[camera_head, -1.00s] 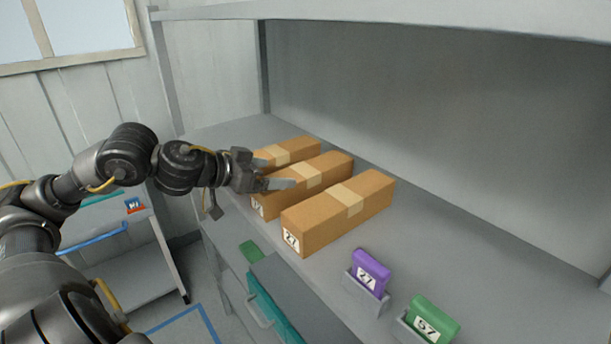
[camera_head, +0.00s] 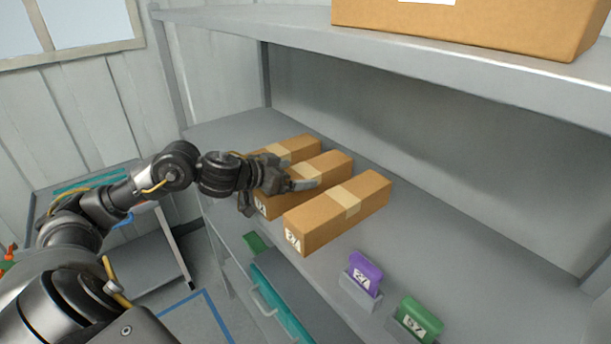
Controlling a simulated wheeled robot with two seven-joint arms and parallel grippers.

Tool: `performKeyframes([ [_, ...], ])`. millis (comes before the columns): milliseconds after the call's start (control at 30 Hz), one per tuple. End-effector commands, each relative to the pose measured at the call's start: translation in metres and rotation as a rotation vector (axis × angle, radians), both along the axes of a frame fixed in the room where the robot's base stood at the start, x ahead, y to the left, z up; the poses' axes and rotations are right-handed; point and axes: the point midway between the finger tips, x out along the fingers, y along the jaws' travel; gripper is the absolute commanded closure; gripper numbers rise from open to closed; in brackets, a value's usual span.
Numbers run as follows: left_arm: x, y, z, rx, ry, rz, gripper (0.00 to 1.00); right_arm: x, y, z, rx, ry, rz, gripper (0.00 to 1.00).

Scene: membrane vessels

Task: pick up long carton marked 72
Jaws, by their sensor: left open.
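Three long brown cartons with pale tape bands lie side by side on the shelf. The nearest carton (camera_head: 330,220) has a white end label, too blurred to read surely. The middle carton (camera_head: 322,172) has a label partly readable, perhaps ending in 2. The far carton (camera_head: 300,146) is partly covered by my gripper and its label is hidden. I cannot tell for sure which is marked 72. My left gripper (camera_head: 275,198) is open at the near-left part of the middle carton, one finger over its top and the other by its left end. Contact is unclear. My right gripper is not in view.
A purple block (camera_head: 364,272) and a green block (camera_head: 419,318) stand in grey holders at the shelf front. An upper shelf (camera_head: 440,58) overhangs, bearing a large brown box (camera_head: 480,25). The shelf behind the cartons is clear.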

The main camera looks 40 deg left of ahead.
Motion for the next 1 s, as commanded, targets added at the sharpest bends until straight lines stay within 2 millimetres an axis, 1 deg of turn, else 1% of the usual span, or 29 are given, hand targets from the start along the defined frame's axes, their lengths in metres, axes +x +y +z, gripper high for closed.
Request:
performKeyframes([
  [33, 0.0043, -0.0016, 0.0004, -0.004, -0.001, 0.001, 0.09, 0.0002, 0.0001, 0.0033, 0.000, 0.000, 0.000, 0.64],
  [100, 0.0073, -0.0029, -0.0024, -0.001, 0.000, -0.001, 0.09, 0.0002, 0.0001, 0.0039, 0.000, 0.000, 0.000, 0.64],
  [367, 0.0086, -0.0031, -0.0048, 0.001, 0.001, 0.000, 0.09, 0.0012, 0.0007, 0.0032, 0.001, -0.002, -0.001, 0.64],
  [800, 0.0085, -0.0030, -0.0045, 0.001, 0.001, 0.000, 0.67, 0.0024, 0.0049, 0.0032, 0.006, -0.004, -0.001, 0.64],
  [1000, 0.0087, -0.0028, -0.0033, 0.001, -0.001, 0.000, 0.67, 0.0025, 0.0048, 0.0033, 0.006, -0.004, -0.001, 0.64],
])
